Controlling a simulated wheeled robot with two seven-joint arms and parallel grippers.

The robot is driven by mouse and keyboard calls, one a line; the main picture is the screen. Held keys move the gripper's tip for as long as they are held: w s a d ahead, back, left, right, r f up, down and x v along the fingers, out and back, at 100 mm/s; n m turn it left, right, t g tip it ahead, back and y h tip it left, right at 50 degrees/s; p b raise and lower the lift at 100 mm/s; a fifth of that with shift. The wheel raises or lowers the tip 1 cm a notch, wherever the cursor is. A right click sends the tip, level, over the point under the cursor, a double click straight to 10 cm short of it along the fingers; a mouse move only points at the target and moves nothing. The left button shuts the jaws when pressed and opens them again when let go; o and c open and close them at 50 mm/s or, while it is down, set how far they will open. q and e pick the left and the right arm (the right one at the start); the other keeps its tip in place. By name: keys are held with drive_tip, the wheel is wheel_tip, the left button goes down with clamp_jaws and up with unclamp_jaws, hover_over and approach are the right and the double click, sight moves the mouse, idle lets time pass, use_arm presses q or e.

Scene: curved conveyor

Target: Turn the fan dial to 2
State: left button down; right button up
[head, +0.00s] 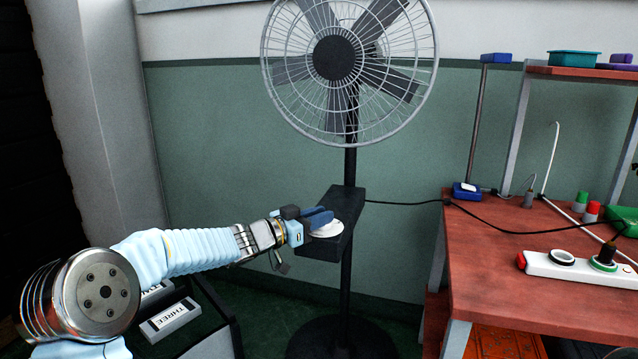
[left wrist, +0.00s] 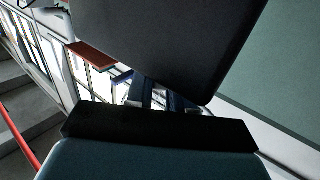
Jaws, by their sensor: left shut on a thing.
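The pedestal fan (head: 334,57) stands against the green wall, with a dark control box (head: 347,202) on its pole. A white round dial (head: 328,231) sits on top of the box, partly covered by my left gripper (head: 318,217). The blue fingers are shut on the dial, and the arm comes in from the left. The dial's markings and exact setting are not readable. In the left wrist view, a large dark surface (left wrist: 165,45) fills the upper middle, and a dark and teal part of my gripper crosses the bottom; the dial does not show there. My right gripper is not in view.
A red workbench (head: 560,240) with a white power strip (head: 585,268) stands at the right. A black cable (head: 405,203) runs between fan and bench. A dark bin with a box labelled THREE (head: 170,320) is at the lower left. The fan's round base (head: 340,340) is on the floor.

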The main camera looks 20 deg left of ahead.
use_arm(q)
drive_tip(key=shift+w+a+r+m+g+h+p, duration=0.15)
drive_tip(key=shift+m+g+h+p, duration=0.2)
drive_tip(key=shift+m+g+h, duration=1.15)
drive_tip(key=shift+g+h, duration=0.1)
drive_tip(key=shift+h, duration=0.1)
drive_tip(key=m+g+h, duration=0.1)
drive_tip(key=g, duration=0.1)
drive_tip(key=m+g+h, duration=0.1)
drive_tip(key=m+g, duration=0.1)
drive_tip(key=m+g+h, duration=0.1)
drive_tip(key=g, duration=0.1)
drive_tip(key=shift+w+a+m+g, duration=0.15)
drive_tip(key=shift+w+m+g, duration=0.15)
drive_tip(key=shift+m+g, duration=0.1)
drive_tip(key=shift+g+h, duration=0.3)
drive_tip(key=c, duration=1.1)
unclamp_jaws()
drive_tip(key=shift+s, duration=0.1)
